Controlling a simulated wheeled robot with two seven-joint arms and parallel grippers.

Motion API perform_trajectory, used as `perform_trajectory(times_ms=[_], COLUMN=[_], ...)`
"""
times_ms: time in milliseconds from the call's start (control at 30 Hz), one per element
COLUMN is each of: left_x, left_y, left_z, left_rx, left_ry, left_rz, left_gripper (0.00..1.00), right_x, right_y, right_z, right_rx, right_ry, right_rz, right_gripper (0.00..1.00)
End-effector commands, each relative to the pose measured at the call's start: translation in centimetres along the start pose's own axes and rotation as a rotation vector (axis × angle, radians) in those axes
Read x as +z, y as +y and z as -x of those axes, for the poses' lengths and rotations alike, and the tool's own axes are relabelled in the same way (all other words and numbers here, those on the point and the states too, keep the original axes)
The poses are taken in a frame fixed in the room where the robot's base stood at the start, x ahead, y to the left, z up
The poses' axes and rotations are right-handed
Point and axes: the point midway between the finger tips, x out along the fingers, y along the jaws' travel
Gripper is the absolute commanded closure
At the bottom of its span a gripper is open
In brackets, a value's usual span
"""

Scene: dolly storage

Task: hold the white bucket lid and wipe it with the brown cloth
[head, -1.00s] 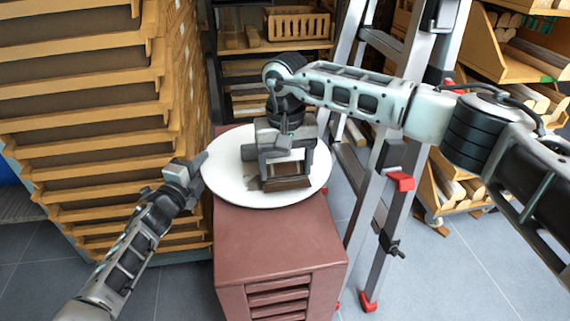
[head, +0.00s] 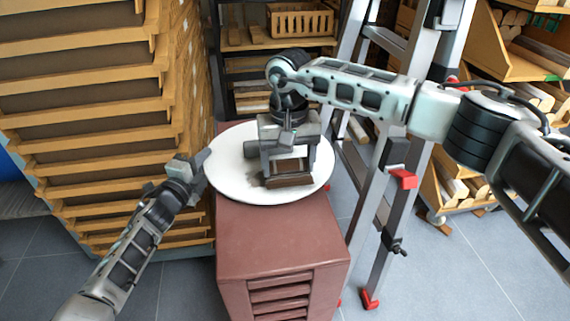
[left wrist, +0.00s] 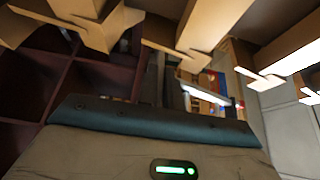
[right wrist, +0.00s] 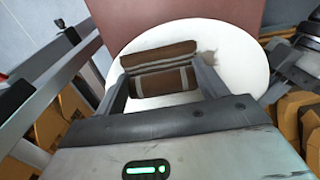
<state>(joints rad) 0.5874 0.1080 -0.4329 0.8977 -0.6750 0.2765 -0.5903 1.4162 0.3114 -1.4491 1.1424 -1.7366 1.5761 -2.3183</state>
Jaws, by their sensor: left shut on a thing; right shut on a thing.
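The white bucket lid (head: 228,182) is a round disc lying on top of the reddish-brown cabinet. My left gripper (head: 203,160) is at the lid's left edge and shut on it; the left wrist view does not clearly show the lid. The brown cloth (head: 287,180) is a folded pad on the lid, and it also shows in the right wrist view (right wrist: 160,80). My right gripper (head: 290,165) is above the lid, pointing down, shut on the cloth. A greyish smudge (right wrist: 208,57) is on the lid beside the cloth.
The reddish-brown cabinet (head: 280,238) stands under the lid. Stacked wooden trays (head: 90,130) stand close on the left. A stepladder (head: 390,190) with red feet stands close on the right. Shelves with a wooden crate (head: 300,20) are behind. Grey floor is clear in front.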

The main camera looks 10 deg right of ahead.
Motion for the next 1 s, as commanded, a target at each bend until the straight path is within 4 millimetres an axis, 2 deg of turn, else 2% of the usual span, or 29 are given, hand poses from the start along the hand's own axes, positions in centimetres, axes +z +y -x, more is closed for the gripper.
perform_trajectory(times_ms=[67, 100, 167, 467, 567, 800, 1000], left_x=[0.0, 0.0, 0.0, 0.0, 0.0, 0.0, 0.0], left_y=[0.0, 0.0, 0.0, 0.0, 0.0, 0.0, 0.0], left_z=[0.0, 0.0, 0.0, 0.0, 0.0, 0.0, 0.0], left_rx=[0.001, 0.001, 0.001, 0.001, 0.001, 0.001, 0.001], left_ry=[0.000, 0.000, 0.000, 0.000, 0.000, 0.000, 0.000], left_rz=[0.000, 0.000, 0.000, 0.000, 0.000, 0.000, 0.000], left_gripper=[1.00, 1.00, 1.00, 1.00, 1.00, 1.00, 1.00], right_x=[0.0, 0.0, 0.0, 0.0, -0.1, 0.4, 0.6], right_y=[0.0, 0.0, 0.0, -0.1, -1.2, -5.0, -5.7], right_z=[0.0, 0.0, 0.0, 0.2, 1.4, 6.0, 7.0], right_rx=[0.000, 0.000, 0.000, -0.001, -0.003, -0.002, 0.000], right_ry=[0.000, 0.000, 0.000, 0.001, 0.004, 0.003, 0.000], right_rz=[0.000, 0.000, 0.000, 0.001, 0.003, 0.002, 0.000], right_gripper=[0.54, 0.39, 0.54, 0.54, 0.54, 0.54, 0.54])
